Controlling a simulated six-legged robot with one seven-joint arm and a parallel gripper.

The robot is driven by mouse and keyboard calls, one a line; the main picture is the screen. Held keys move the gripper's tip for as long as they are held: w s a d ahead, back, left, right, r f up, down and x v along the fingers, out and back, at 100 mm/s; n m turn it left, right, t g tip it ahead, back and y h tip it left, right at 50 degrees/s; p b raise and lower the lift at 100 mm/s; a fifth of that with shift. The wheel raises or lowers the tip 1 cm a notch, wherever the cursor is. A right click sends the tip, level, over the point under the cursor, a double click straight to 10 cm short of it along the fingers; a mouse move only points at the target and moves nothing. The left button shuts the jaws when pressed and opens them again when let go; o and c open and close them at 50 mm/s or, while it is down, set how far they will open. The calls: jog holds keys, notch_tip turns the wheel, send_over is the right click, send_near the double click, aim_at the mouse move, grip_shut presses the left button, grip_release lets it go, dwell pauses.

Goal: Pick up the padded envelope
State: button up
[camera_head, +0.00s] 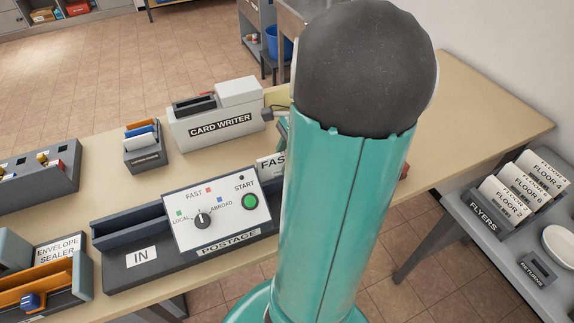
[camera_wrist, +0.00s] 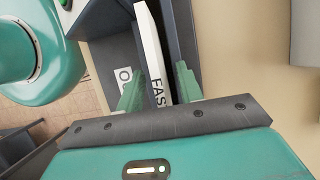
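A thin white upright piece marked "FAS" (camera_wrist: 153,62) stands in the dark out-slot of the postage machine (camera_head: 203,219). It may be the padded envelope, but I cannot tell for sure. Part of it shows in the head view (camera_head: 271,167), with the rest behind my arm. In the wrist view my gripper (camera_wrist: 158,90) has its two green fingers apart, one on each side of the white piece. A gap shows on the right side; I cannot tell whether the left finger touches it.
The card writer (camera_head: 220,123) stands behind the postage machine, with a small dark envelope holder (camera_head: 146,147) to its left. The envelope sealer (camera_head: 62,252) is at the left front. A flyers rack (camera_head: 497,209) stands on a lower grey table at right.

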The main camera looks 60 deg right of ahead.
jog(key=shift+f, duration=0.2)
grip_shut()
jog(key=shift+r, duration=0.15)
dwell(0.3)
